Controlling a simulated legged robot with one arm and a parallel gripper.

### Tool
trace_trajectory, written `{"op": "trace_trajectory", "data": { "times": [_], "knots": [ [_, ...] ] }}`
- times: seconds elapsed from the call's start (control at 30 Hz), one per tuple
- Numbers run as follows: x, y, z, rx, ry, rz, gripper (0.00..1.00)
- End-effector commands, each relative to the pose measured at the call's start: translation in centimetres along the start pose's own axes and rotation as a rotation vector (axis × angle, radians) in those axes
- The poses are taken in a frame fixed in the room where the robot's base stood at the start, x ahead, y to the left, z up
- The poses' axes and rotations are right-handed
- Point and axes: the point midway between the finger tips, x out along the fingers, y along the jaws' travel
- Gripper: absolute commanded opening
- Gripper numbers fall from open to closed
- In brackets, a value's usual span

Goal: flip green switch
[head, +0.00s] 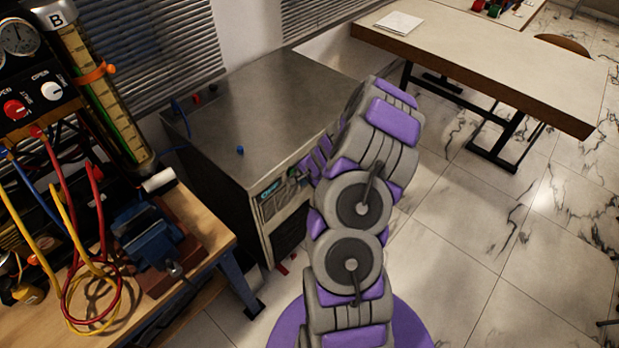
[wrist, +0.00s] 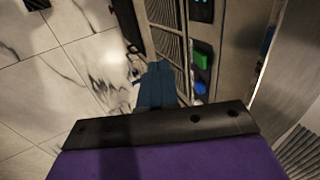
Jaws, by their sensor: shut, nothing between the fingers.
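The green switch (wrist: 202,60) shows in the wrist view as a small bright green rocker on the grey front panel (wrist: 215,42) of a metal cabinet. Small blue and white parts sit below it in the picture. My gripper (wrist: 155,70) is shut and empty, its dark blue fingers pointing along the panel, left of the switch in the picture and seemingly apart from it. In the head view, my gripper is mostly hidden behind my arm, close to the front of the metal cabinet (head: 258,115). The switch cannot be made out there.
A workbench (head: 205,225) with a blue vise (head: 145,235), hoses and a gauge rig stands at the left. A wooden table (head: 480,55) stands at the back right. The marble-tiled floor (head: 480,220) at the right is open. Vent slats (wrist: 168,45) lie beside the panel.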

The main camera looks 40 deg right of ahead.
Motion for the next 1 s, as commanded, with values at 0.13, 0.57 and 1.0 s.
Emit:
{"op": "trace_trajectory", "data": {
  "times": [0.13, 0.57, 1.0],
  "knots": [
    [1.1, -1.1, -0.5, -0.002, 0.001, -0.001, 0.00],
    [1.6, -3.9, 0.2, -0.001, 0.006, -0.001, 0.00],
    [1.5, -3.9, -0.3, 0.001, 0.002, 0.004, 0.00]
  ]
}}
